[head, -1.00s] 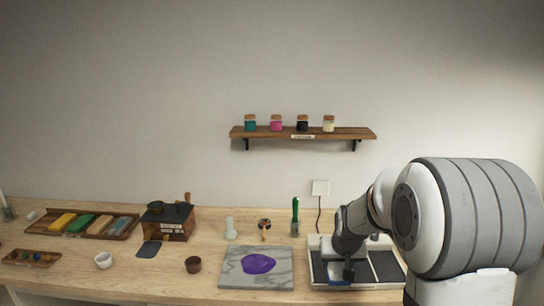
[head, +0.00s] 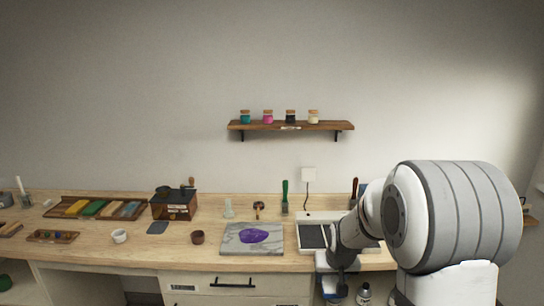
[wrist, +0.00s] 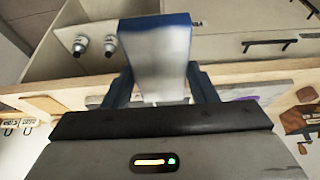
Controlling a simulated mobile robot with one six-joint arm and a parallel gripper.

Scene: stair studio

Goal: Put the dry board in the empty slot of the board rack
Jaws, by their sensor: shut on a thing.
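My gripper (wrist: 155,95) is shut on a flat, pale grey board (wrist: 157,58) with a blue edge, which I take to be the dry board. The board sticks out past the fingers in the wrist view. In the head view my gripper (head: 338,264) is low, at the counter's front edge, below the two-part tray; my arm hides part of this area. I cannot make out the board rack or its empty slot for sure in either view.
The white-framed tray (head: 314,236) with dark panels is partly behind my arm. A grey slab (head: 235,246) with a purple patch lies to its left. Below the counter are drawers (head: 232,283) and an open bay with a bottle (head: 363,294); the wrist view shows two bottles (wrist: 80,44).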

